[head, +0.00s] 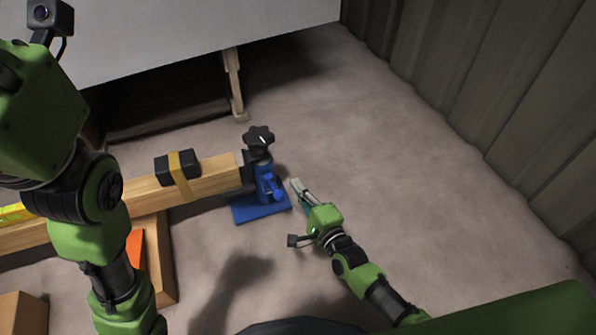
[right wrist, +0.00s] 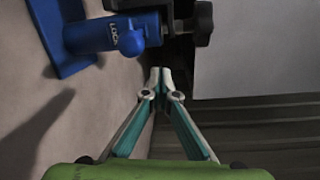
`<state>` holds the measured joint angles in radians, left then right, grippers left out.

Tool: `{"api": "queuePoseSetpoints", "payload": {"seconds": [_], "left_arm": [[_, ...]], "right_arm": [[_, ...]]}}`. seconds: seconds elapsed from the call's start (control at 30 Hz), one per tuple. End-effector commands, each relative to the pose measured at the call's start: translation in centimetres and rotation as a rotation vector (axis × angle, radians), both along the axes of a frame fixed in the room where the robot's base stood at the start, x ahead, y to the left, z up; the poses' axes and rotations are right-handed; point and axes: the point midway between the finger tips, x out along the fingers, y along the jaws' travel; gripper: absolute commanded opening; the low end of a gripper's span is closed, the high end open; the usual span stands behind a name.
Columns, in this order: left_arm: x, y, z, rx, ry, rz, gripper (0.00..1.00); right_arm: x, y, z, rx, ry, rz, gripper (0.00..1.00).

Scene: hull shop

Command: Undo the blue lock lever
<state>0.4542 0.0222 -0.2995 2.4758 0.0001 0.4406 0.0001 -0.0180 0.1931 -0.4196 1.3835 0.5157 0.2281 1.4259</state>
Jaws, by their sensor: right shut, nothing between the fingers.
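The blue lock lever (head: 272,186) sits on the side of a blue clamp stand with a blue base plate (head: 260,208) and a black star knob (head: 258,139) on top. In the right wrist view the lever (right wrist: 128,42) shows at the upper left, with "LOCK" lettering partly readable and a rounded end. My right gripper (head: 296,186) is shut and empty, just right of the lever and apart from it. Its closed fingertips (right wrist: 160,74) show below and right of the lever's rounded end. My left arm stands at the left; its fingers are not visible.
A long wooden beam (head: 215,174) runs left from the clamp, with a black block and yellow strap (head: 178,167) on it. A large pale panel (head: 190,35) on wooden legs is behind. A ribbed wall (head: 500,90) stands at the right.

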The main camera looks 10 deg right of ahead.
Motion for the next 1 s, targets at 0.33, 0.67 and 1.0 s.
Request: {"api": "queuePoseSetpoints", "payload": {"seconds": [0.33,0.67,1.0], "left_arm": [[0.0,0.0,0.0,0.001,-0.001,0.000,0.40],[-0.1,0.0,0.0,0.002,-0.002,0.000,0.40],[-0.1,0.0,0.0,0.002,-0.002,0.000,0.40]], "right_arm": [[0.0,0.1,5.3,0.003,-0.002,-0.001,0.00],[0.0,0.0,6.5,0.000,-0.001,0.000,0.00],[0.0,0.0,6.5,0.000,-0.001,0.000,0.00]]}}
